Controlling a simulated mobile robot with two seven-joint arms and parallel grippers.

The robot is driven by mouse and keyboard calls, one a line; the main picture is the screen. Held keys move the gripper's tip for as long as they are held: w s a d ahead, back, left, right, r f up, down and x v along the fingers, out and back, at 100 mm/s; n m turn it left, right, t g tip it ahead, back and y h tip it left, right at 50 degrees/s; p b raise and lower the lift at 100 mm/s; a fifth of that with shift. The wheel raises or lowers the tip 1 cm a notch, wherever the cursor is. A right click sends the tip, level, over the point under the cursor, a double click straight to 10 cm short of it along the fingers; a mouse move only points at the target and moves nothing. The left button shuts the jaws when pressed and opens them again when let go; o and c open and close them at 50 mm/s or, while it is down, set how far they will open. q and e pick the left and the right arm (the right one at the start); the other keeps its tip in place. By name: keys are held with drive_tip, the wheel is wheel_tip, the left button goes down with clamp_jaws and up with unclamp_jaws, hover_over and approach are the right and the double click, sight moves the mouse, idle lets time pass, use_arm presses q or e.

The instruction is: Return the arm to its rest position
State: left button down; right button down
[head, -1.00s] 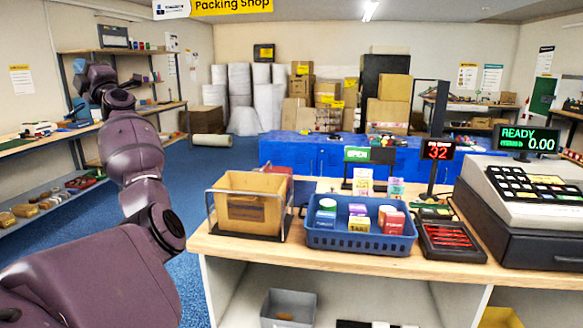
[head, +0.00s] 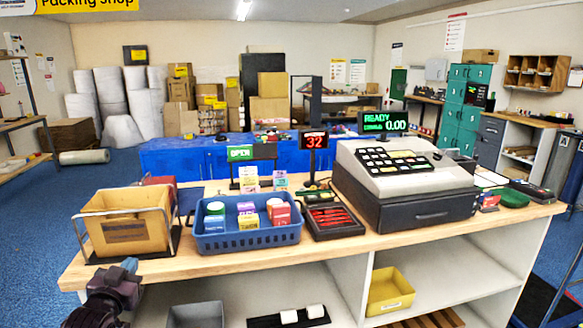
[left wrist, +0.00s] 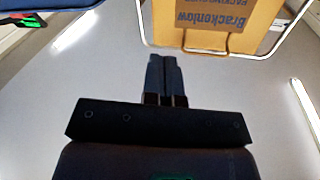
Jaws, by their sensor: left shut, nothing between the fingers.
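My left arm shows at the lower left of the head view, its purple-black wrist in front of the counter's left front edge. My left gripper (head: 130,266) points up towards the counter, just below the yellow-brown envelope bin (head: 125,218) in its wire frame. In the left wrist view the two dark fingers (left wrist: 165,72) are together with nothing between them. The bin, with lettering on it, also shows at the top of that view (left wrist: 222,35). I cannot tell how far the fingertips are from the counter edge. My right gripper is not in view.
The wooden counter (head: 285,258) carries a blue basket (head: 248,240) of small boxes, a card terminal tray (head: 330,217) and a cash register (head: 405,175). Shelves below hold a grey bin (head: 195,316) and a yellow bin (head: 390,291). Blue carpet is free at the left.

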use_arm(q)
drive_tip(key=s+d+f+g+h, duration=0.1)
drive_tip(key=s+d+f+g, duration=0.2)
drive_tip(key=s+f, duration=0.9)
drive_tip(key=s+d+f+g+h, duration=0.1)
drive_tip(key=s+d+f+g, duration=0.2)
drive_tip(key=s+d+f, duration=0.7)
drive_tip(key=s+f, duration=0.3)
drive_tip(key=s, duration=0.5)
drive_tip(key=shift+d+f+g, duration=0.25)
drive_tip(key=shift+f+g, duration=0.05)
drive_tip(key=shift+g, duration=0.1)
